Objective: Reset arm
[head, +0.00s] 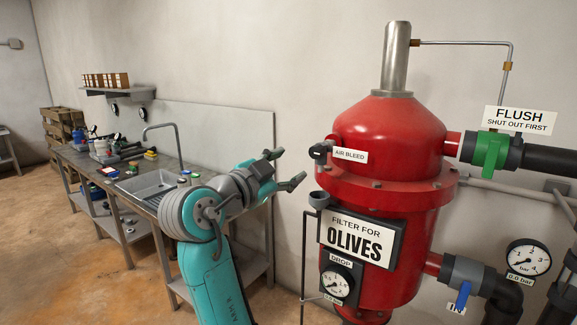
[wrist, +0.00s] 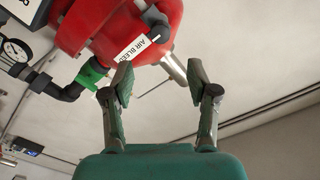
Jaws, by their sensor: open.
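My gripper (head: 283,169) is open and empty in the head view, raised in front of the wall to the left of the red filter tank (head: 385,135). In the wrist view its two fingers (wrist: 161,90) stand wide apart with nothing between them. The small black air bleed knob (head: 319,152) sits on the tank's left side, a little right of my fingertips in the head view and apart from them. The tank carries a sign reading "Filter for Olives" (head: 357,240). The tank also shows tilted at the upper left of the wrist view (wrist: 90,28).
A green flush valve (head: 491,153) and a blue-handled inlet valve (head: 463,295) are on the tank's right. Gauges (head: 527,258) read about zero. A metal workbench with a sink (head: 146,184) and clutter stands behind my arm at left.

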